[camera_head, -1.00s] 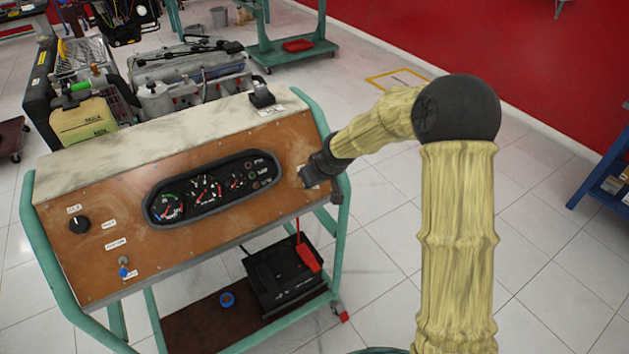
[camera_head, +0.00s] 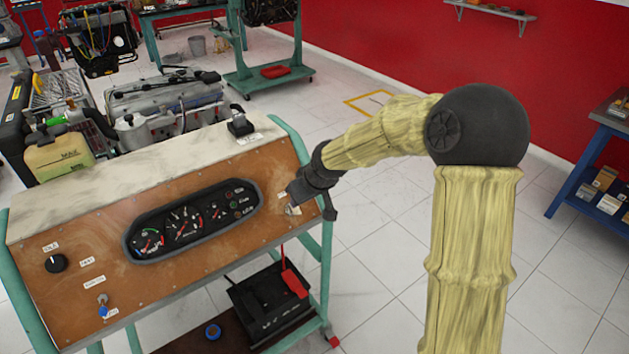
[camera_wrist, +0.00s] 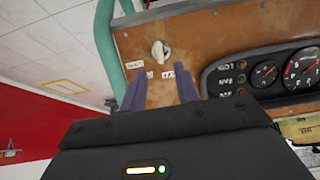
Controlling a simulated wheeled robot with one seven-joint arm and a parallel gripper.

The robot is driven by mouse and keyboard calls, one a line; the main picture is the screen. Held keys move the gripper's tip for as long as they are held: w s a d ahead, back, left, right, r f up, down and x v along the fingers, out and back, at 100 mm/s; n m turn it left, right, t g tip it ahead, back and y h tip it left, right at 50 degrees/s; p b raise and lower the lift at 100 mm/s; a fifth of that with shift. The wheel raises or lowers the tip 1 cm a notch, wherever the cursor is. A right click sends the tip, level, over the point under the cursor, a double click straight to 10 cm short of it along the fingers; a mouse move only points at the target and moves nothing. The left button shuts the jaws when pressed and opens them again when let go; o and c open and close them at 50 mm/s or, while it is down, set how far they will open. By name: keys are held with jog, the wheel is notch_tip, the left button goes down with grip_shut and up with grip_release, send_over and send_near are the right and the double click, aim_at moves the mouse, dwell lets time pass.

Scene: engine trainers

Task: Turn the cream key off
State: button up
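The cream key (camera_wrist: 160,50) sits in a switch on the brown wooden panel in the wrist view, above two small white labels. My gripper (camera_wrist: 161,90) is open. Its two dark fingers are apart, with the key beyond their tips and roughly midway between them. Nothing is between the fingers, and the gap to the panel cannot be told exactly. In the head view my gripper (camera_head: 290,197) is at the right end of the panel (camera_head: 160,283) and mostly hides the key there.
The gauge cluster (camera_head: 195,222) lies left of my gripper. A black knob (camera_head: 56,263) and a blue key (camera_head: 103,310) are at the panel's left. A green frame (camera_head: 327,255) edges the panel, with a black battery (camera_head: 268,310) below. Open floor lies to the right.

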jog(key=p+v, duration=0.1)
jog(key=v, duration=0.9)
jog(key=s+d+m+g+h+p, duration=0.1)
jog(key=s+d+m+p, duration=0.2)
jog(key=s+d, duration=0.3)
jog(key=s+d+f+m+g+h+p, duration=0.1)
jog(key=s+d+m+h+p, duration=0.1)
jog(key=s+d, duration=0.5)
jog(key=s+m+p, duration=0.1)
jog(key=s+m, duration=0.1)
jog(key=s, duration=0.4)
jog(key=shift+s+p, duration=0.15)
jog(key=shift+p, duration=0.25)
